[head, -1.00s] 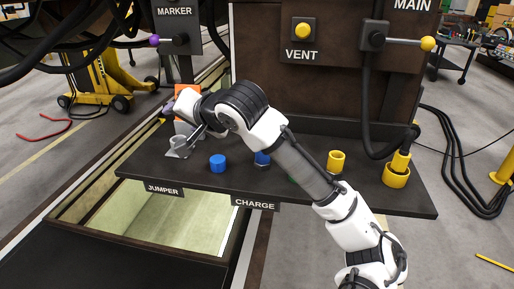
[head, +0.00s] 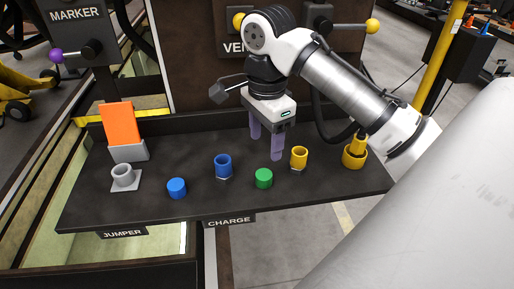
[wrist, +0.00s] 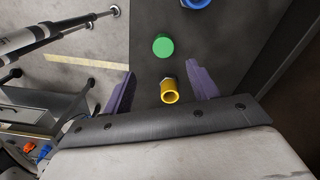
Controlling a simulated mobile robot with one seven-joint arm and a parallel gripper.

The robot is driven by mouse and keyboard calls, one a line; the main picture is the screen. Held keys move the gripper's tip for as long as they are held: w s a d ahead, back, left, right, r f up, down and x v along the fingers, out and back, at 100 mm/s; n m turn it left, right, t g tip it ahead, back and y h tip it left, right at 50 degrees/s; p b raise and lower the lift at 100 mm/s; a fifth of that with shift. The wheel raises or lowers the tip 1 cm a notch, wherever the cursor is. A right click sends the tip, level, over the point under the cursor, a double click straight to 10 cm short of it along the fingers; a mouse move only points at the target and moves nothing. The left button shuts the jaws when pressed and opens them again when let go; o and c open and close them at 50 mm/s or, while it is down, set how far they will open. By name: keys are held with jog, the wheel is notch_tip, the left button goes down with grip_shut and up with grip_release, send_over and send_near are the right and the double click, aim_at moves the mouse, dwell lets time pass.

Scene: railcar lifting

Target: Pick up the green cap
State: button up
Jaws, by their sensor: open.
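The green cap (head: 264,178) stands on the dark shelf between a blue socket and a yellow socket in the head view. It also shows in the wrist view (wrist: 163,46), ahead of the fingertips. My gripper (head: 266,148) points down above the shelf, behind the green cap in the head view, its purple fingers apart with nothing held. In the wrist view the open fingers (wrist: 166,80) lie on either side of the yellow socket (wrist: 169,92), and the green cap is beyond them.
The dark shelf (head: 100,205) also holds a blue cap (head: 177,188), a blue socket (head: 223,166), a grey socket (head: 123,177), an orange block (head: 120,124) and a yellow plug (head: 355,152). The panel with knobs rises behind. The shelf front is clear.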

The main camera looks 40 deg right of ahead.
jog(key=b, duration=0.3)
send_over(264, 174)
jog(key=f, duration=0.5)
jog(key=shift+s+a+f, duration=0.1)
jog(key=shift+s+f, duration=0.05)
jog(key=shift+s, duration=0.1)
jog(key=f+b, duration=0.1)
jog(key=f, duration=0.1)
jog(key=f+b, duration=0.4)
jog(key=shift+w, duration=0.25)
jog(key=shift+r, duration=0.1)
jog(key=shift+c, duration=0.3)
jog(key=c, duration=1)
